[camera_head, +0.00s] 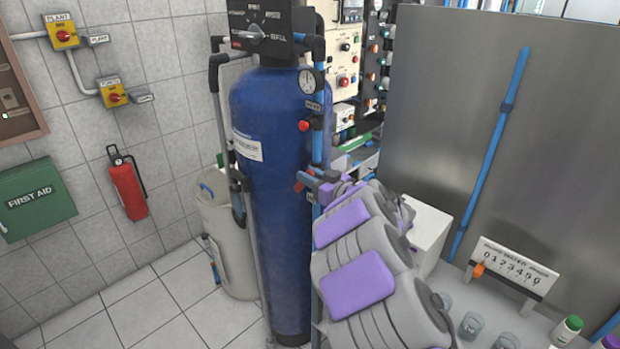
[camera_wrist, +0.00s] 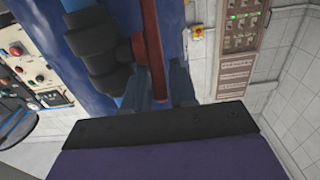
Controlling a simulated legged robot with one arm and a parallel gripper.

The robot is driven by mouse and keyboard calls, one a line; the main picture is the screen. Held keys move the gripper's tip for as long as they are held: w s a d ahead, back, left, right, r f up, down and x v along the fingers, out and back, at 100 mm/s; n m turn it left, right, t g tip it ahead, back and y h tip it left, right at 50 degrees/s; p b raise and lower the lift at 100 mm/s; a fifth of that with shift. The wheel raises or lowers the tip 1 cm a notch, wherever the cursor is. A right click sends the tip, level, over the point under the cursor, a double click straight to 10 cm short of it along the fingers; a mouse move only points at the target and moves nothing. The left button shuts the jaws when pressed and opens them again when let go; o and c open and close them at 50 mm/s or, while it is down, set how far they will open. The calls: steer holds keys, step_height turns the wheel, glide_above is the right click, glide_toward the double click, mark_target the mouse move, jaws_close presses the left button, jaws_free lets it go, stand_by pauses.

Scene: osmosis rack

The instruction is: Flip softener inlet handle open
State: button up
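A red handle (camera_wrist: 151,55) is in the wrist view, a long narrow bar joined to a black valve body (camera_wrist: 92,48) on its left. My gripper (camera_wrist: 161,80) has its two fingers apart, one on each side of the handle's near end. I cannot tell whether either finger touches it. In the head view, my gripper (camera_head: 315,183) is beside the blue tank, at a red handle (camera_head: 300,184) on the lower part of the blue pipe. My wrist hides part of that valve. Another red handle (camera_head: 304,126) sits higher, below the gauge.
The tall blue tank (camera_head: 270,200) stands directly behind the valve, with a black control head (camera_head: 259,27) on top. A beige bin (camera_head: 231,245) stands to its left. A large grey panel (camera_head: 480,140) is at the right. Floor at the left is clear.

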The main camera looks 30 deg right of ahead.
steer(key=shift+d, duration=0.1)
jaws_close()
